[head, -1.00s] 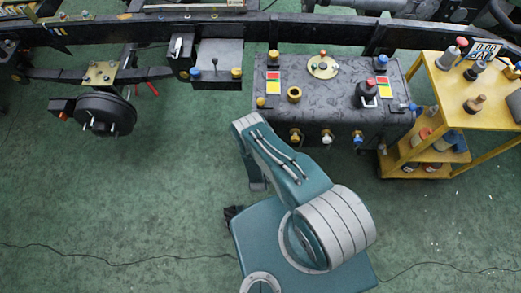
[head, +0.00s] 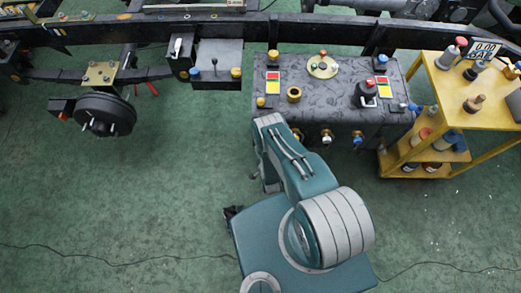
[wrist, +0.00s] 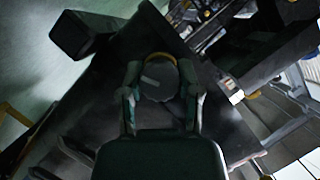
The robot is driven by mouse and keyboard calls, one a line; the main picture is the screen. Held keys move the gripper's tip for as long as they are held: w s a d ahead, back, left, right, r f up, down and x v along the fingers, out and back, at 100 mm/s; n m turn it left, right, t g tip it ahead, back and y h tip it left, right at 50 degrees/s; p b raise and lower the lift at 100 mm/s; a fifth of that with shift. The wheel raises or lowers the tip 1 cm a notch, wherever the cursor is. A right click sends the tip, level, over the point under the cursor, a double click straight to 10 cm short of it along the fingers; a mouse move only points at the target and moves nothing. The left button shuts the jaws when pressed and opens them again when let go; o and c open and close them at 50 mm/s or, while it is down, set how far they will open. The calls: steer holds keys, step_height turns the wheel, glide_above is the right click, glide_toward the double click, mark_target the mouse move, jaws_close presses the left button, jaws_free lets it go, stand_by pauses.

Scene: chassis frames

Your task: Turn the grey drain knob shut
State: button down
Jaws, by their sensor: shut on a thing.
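The grey drain knob (wrist: 161,76) shows in the wrist view as a round grey cap with a paler strip across its face. It sits between the two fingers of my gripper (wrist: 162,92), which press on it from left and right. My gripper is shut on the knob. In the head view my teal arm covers the gripper and this knob, at the front left of the dark tank (head: 345,112).
The tank front carries a brass-collared white knob (head: 327,136) and a blue knob (head: 358,139) right of my arm. A yellow cart (head: 432,92) with bottles stands at right. A wheel hub (head: 103,113) hangs at left. The green floor between is open.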

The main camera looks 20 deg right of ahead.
steer(key=shift+w, duration=0.1)
stand_by(0.5)
steer(key=shift+c, duration=1.5)
jaws_free()
step_height(320, 180, up, 10)
steer(key=shift+f, duration=0.1)
